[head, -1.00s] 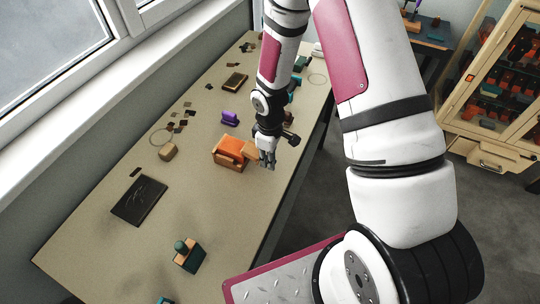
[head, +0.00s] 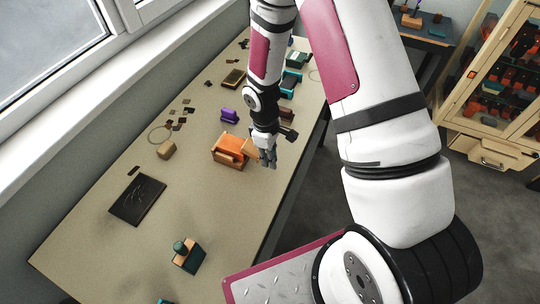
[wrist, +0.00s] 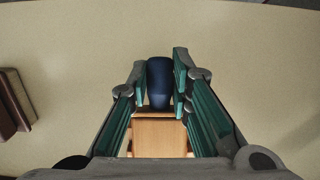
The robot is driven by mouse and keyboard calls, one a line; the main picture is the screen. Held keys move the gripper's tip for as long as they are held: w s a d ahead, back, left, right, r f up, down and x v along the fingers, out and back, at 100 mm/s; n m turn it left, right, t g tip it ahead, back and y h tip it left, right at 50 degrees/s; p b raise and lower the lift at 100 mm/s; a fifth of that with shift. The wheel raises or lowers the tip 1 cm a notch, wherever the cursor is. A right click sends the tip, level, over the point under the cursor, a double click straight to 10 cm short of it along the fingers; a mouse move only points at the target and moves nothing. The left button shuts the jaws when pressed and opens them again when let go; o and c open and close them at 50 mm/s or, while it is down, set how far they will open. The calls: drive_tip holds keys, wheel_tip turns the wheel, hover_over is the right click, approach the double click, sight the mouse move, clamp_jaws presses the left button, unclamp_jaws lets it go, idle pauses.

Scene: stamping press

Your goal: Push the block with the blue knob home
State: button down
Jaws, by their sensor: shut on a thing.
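The block with the blue knob (wrist: 160,130) is pale wood and shows below the fingers in the wrist view. Its dark blue knob (wrist: 159,82) stands between the two fingers of my gripper (wrist: 160,85), which is shut on it. In the head view, my gripper (head: 267,157) is at the right side of an orange and wooden press body (head: 229,151). The wooden block (head: 250,148) sits at that body's right end, partly hidden by my gripper. The knob is hidden in the head view. I cannot tell how deep the block sits.
A brown piece (wrist: 14,103) shows left in the wrist view.

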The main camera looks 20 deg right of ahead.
drive_tip(key=shift+f+g+h+b, duration=0.45)
drive_tip(key=shift+g+h+b, duration=0.2)
drive_tip(key=shift+b, duration=0.35)
drive_tip(key=shift+w+a, duration=0.25)
drive_tip(key=shift+w, duration=0.05)
drive_tip(key=shift+s+r, duration=0.1)
drive_tip(key=shift+s+d+r+p, duration=0.45)
drive_tip(key=shift+s+d+p, duration=0.1)
drive_tip(key=shift+s+d, duration=0.2)
drive_tip(key=shift+d, duration=0.1)
drive_tip(key=shift+f+g+h+b, duration=0.25)
drive_tip(key=shift+g+h+b, duration=1)
drive_tip(key=shift+b, duration=0.55)
drive_tip(key=shift+g+h+b, duration=0.5)
drive_tip(key=shift+b, duration=0.4)
drive_tip(key=shift+w+a+f, duration=0.2)
drive_tip(key=shift+w+a, duration=0.05)
drive_tip(key=shift+a, duration=0.05)
idle(0.5)
